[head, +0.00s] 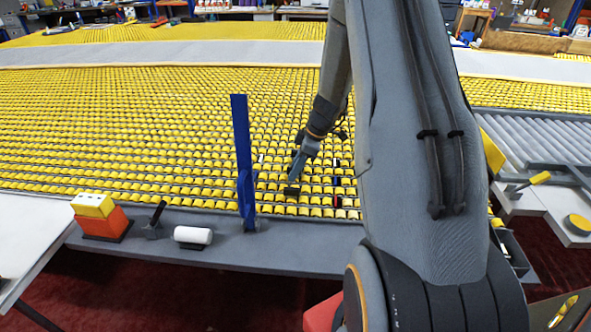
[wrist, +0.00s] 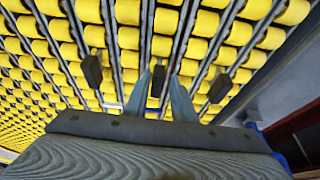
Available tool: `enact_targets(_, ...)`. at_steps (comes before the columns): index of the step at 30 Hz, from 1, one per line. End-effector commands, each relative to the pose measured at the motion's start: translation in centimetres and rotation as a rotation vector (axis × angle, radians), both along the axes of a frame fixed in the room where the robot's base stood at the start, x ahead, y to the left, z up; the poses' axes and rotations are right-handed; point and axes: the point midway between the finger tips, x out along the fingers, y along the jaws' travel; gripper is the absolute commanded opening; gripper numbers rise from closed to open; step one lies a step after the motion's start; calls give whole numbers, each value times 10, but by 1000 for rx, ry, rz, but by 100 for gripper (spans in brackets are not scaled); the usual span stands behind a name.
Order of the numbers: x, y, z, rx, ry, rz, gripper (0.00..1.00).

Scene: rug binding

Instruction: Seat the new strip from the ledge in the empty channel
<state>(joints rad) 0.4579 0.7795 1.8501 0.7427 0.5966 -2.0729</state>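A long blue strip (head: 241,135) stands upright at the grey front ledge (head: 195,250), its lower end among blue and grey parts. My gripper (head: 293,182) is to its right, low over the rows of yellow pieces (head: 150,120), apart from the strip. In the wrist view the two blue-grey fingers (wrist: 160,92) are apart, with no strip held between them. They point at the yellow rows and the dark grooves between them. Dark blocks show around and between the fingertips. I cannot tell for sure which groove is the empty channel. My arm hides part of the right side.
On the ledge are a yellow-and-orange block (head: 97,215), a small black tool (head: 155,220) and a white roll (head: 193,237). A side table at right holds a yellow-handled tool (head: 530,182) and a round yellow piece (head: 578,223). The ledge is clear right of the strip.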

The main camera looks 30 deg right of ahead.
Motion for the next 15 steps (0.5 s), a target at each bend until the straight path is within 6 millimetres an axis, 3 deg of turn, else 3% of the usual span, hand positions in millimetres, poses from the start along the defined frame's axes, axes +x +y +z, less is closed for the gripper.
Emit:
enact_targets(8,2,-8,15,-7,-10,-4,31)
enact_targets(15,-8,-20,56,-7,-10,-3,31)
